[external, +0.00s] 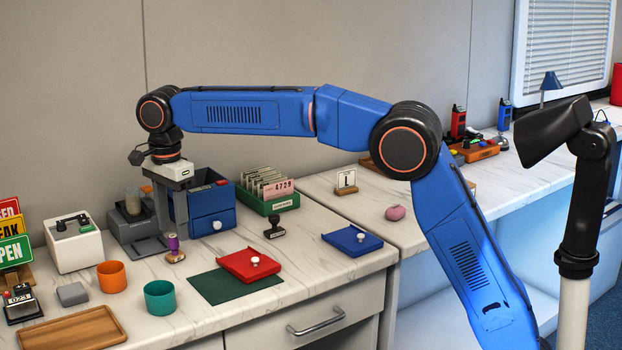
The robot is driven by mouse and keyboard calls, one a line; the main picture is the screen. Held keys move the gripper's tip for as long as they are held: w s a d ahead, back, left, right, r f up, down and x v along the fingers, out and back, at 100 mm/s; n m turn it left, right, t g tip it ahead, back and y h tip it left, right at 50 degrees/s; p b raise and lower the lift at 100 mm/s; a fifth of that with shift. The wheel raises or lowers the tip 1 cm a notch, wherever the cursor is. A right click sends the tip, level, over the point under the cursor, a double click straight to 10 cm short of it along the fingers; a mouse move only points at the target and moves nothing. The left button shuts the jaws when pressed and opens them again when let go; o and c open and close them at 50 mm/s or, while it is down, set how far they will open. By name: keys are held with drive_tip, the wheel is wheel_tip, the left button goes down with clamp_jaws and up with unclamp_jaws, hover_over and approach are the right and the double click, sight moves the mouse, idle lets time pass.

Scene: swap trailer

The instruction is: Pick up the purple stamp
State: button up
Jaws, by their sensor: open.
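The purple stamp (173,243) stands upright on the white marble counter, with a purple handle and a light wooden-looking base. My gripper (171,228) points down over it, with its grey jaws open. The fingertips reach down close to the top of the purple handle. From this one view I cannot tell whether the handle is between the fingers or just in front of them. I see no contact.
A blue drawer box (212,208) and a grey device (133,228) stand close behind. A green mat (215,288) with a red tray (248,265), a black stamp (274,228), an orange cup (111,274) and a teal cup (160,297) are nearby.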

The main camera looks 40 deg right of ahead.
sight(176, 234)
drive_tip(key=shift+w+f, duration=0.2)
drive_tip(key=shift+f, duration=1.45)
drive_tip(key=shift+w+f, duration=0.2)
drive_tip(key=shift+f, duration=1.4)
clamp_jaws()
